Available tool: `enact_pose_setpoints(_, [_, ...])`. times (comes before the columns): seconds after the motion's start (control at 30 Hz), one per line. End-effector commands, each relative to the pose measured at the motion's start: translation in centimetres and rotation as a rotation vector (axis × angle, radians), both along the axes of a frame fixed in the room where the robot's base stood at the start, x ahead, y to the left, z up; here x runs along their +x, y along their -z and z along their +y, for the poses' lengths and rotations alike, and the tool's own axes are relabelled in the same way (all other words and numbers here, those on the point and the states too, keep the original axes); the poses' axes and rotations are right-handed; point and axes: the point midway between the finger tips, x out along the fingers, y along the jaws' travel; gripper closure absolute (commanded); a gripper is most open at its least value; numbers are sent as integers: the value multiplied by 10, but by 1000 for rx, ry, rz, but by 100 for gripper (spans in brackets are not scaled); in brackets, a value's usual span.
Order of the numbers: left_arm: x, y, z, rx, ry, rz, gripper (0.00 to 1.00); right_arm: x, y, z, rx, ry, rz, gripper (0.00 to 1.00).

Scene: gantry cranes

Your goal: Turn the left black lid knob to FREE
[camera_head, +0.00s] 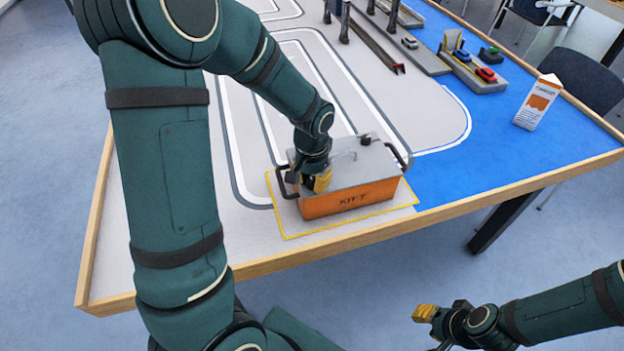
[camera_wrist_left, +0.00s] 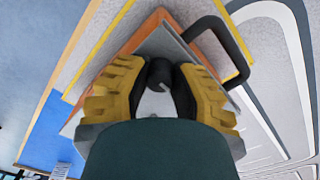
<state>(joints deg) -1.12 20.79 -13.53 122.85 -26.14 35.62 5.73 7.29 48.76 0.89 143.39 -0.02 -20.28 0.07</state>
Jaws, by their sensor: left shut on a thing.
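An orange box labelled KITT (camera_head: 350,200) stands on the table with a grey lid (camera_head: 362,168). My left gripper (camera_head: 318,182) is over the left part of the lid. In the left wrist view its yellow fingers (camera_wrist_left: 160,85) are closed on both sides of the left black knob (camera_wrist_left: 159,71), and they touch it. In the head view the gripper hides that knob, and any FREE mark on the lid cannot be made out. The right black knob (camera_head: 365,140) stands free on the lid. My right gripper (camera_head: 425,313) is in front of the table, away from the box; its jaw opening is unclear.
Black handles stick out at the box's ends, the right one (camera_head: 396,155) and the left one (camera_head: 284,182). A yellow outline surrounds the box on the table (camera_head: 440,195). A white and orange carton (camera_head: 537,101) stands at the right. Small toy cars (camera_head: 486,75) sit farther back.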

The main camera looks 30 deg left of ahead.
Motion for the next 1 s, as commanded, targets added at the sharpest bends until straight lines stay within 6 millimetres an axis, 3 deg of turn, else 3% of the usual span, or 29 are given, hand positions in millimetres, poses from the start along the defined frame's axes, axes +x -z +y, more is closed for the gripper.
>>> enact_pose_setpoints(0.33, [-2, 1, 0, -1, -3, 7, 100, 0, 0, 0, 0, 0, 0, 66])
enact_pose_setpoints(0.37, [-2, 1, 0, -1, -3, 7, 70, 0, 0, 0, 0, 0, 0, 66])
enact_pose_setpoints(0.43, [-2, 1, 0, -1, -3, 6, 46, 0, 0, 0, 0, 0, 0, 66])
enact_pose_setpoints(0.47, [-2, 1, 0, -1, -3, 6, 42, 0, 0, 0, 0, 0, 0, 66])
enact_pose_setpoints(0.8, [0, -2, 0, 0, -1, 1, 42, 0, 0, 0, 0, 0, 0, 66])
enact_pose_setpoints(1.0, [0, -26, 0, 0, 0, -3, 42, 0, 0, 0, 0, 0, 0, 66])
